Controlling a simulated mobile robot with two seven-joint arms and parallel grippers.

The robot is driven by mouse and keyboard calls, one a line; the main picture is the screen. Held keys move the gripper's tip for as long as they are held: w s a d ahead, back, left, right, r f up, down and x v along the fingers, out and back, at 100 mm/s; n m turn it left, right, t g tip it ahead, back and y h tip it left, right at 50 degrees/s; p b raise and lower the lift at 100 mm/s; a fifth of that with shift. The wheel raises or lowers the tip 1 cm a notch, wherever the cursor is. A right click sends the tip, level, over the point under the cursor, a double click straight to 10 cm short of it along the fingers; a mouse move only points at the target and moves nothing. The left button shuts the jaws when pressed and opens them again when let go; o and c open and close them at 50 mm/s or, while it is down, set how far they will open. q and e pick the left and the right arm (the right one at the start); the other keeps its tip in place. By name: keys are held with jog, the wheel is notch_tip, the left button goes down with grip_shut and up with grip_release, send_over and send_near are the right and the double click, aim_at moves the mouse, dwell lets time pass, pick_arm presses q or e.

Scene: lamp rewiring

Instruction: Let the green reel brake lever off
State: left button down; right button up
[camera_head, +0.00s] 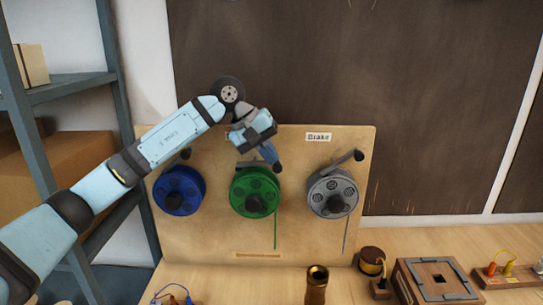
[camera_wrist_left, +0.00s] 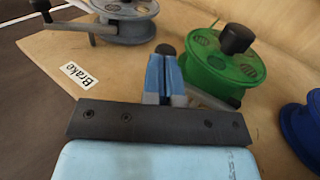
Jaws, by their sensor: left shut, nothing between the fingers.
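The green reel (camera_head: 252,190) is mounted in the middle of the wooden board, and it also shows in the left wrist view (camera_wrist_left: 222,62). Its brake lever is a grey bar (camera_wrist_left: 212,99) running behind my fingers. A black knob (camera_head: 277,167) shows just beyond my fingertips, and it also shows in the left wrist view (camera_wrist_left: 165,48). My left gripper (camera_head: 271,156) is shut, with its blue fingers together at the lever, above and right of the green reel's hub. I cannot tell whether the fingers touch the knob.
A blue reel (camera_head: 180,190) is on the left and a grey reel (camera_head: 331,193) on the right, its lever (camera_head: 345,160) pointing up to the right. A "Brake" label (camera_head: 318,137) is above it. Wooden blocks (camera_head: 437,281) and a brass piece (camera_head: 316,285) stand on the bench below.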

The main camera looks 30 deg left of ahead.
pick_arm(q)
jog(key=shift+s+a+r, duration=0.15)
jog(key=shift+s+a, duration=0.1)
jog(key=shift+a, duration=0.3)
jog(key=b+v, duration=0.2)
jog(key=v, duration=1.1)
jog(key=shift+r, duration=0.4)
jog(key=shift+s+a, duration=0.1)
